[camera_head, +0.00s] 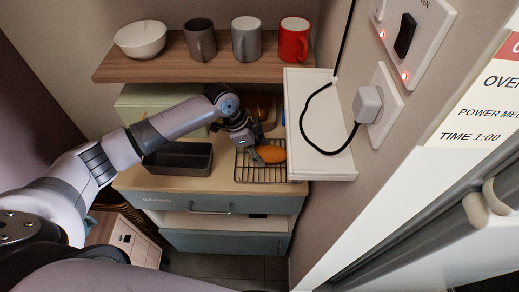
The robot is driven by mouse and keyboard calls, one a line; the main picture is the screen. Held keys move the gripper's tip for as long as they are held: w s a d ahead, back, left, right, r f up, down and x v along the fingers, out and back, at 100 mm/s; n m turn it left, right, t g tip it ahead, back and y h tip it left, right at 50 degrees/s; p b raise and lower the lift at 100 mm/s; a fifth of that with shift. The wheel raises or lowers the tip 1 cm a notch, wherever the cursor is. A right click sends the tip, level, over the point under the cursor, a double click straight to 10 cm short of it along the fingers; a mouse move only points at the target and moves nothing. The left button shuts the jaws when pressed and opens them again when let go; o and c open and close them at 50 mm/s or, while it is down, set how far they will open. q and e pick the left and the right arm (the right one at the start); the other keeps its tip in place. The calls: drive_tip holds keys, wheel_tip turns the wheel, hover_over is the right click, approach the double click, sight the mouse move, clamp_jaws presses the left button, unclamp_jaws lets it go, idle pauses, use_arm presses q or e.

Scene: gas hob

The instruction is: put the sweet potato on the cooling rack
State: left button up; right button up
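The orange sweet potato (272,154) is at the cooling rack (262,174), a dark wire grid on the wooden counter. It appears to lie on or just over the wires; I cannot tell whether it touches them. My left gripper (257,153) points down at the rack, its fingertips right against the left end of the sweet potato. The fingers are small and partly hidden, so whether they grip it is unclear. My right gripper is not in view.
A dark rectangular tray (178,160) sits left of the rack. Brown items (263,106) stand behind my gripper. A shelf (180,69) above holds a white bowl (140,39) and mugs (246,40). A white ledge (318,125) with a black cable borders the right.

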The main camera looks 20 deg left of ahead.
use_arm(q)
drive_tip(key=o, duration=0.4)
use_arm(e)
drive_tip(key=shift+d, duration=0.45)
use_arm(q)
drive_tip(key=shift+r, duration=0.2)
drive_tip(key=b+v, duration=0.2)
drive_tip(key=v, duration=1)
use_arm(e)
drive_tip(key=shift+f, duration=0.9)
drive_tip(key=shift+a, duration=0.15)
